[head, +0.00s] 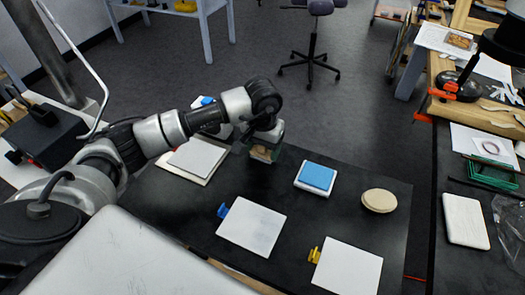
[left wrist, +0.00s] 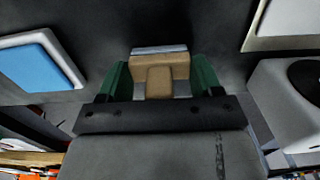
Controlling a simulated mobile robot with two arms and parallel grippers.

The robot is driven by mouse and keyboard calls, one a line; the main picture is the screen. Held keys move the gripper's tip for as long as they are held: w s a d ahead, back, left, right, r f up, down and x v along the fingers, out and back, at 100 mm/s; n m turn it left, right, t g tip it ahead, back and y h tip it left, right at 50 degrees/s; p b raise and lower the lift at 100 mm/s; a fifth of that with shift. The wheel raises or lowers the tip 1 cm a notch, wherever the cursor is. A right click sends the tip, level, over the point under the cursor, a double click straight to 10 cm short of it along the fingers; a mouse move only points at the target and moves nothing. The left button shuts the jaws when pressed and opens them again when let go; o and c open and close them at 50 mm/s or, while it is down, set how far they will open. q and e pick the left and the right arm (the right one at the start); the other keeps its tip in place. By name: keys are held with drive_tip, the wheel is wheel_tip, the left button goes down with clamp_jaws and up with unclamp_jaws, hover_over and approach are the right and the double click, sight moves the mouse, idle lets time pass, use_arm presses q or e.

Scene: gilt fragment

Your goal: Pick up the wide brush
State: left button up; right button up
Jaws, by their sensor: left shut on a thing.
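The wide brush (left wrist: 160,72) is a tan wooden block with a pale grey band along its far edge. In the left wrist view it sits between the two green fingers of my left gripper (left wrist: 158,84), which is shut on it. In the head view my left gripper (head: 264,146) points down over the back of the dark table, and a small wooden part of the brush (head: 260,153) shows at its fingers. I cannot tell whether the brush touches the table. My right gripper is not in view.
The dark table (head: 185,218) also holds a white block with a blue top (head: 316,177), an oval cream block (head: 379,201), a pale panel at back left (head: 196,158), and white panels (head: 252,227) (head: 346,270) with blue and yellow clips. A cluttered bench (head: 450,150) stands right.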

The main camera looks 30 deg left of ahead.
use_arm(q)
drive_tip(key=shift+r, duration=0.4)
drive_tip(key=r, duration=0.2)
drive_tip(key=d+r+b, duration=0.1)
drive_tip(key=shift+r, duration=0.35)
drive_tip(key=s+d+r+b, duration=0.2)
drive_tip(key=d+r, duration=0.4)
drive_tip(key=d, duration=0.4)
drive_tip(key=shift+d+r, duration=0.25)
drive_tip(key=o, duration=0.5)
drive_tip(key=shift+c, duration=0.2)
drive_tip(key=c, duration=0.3)
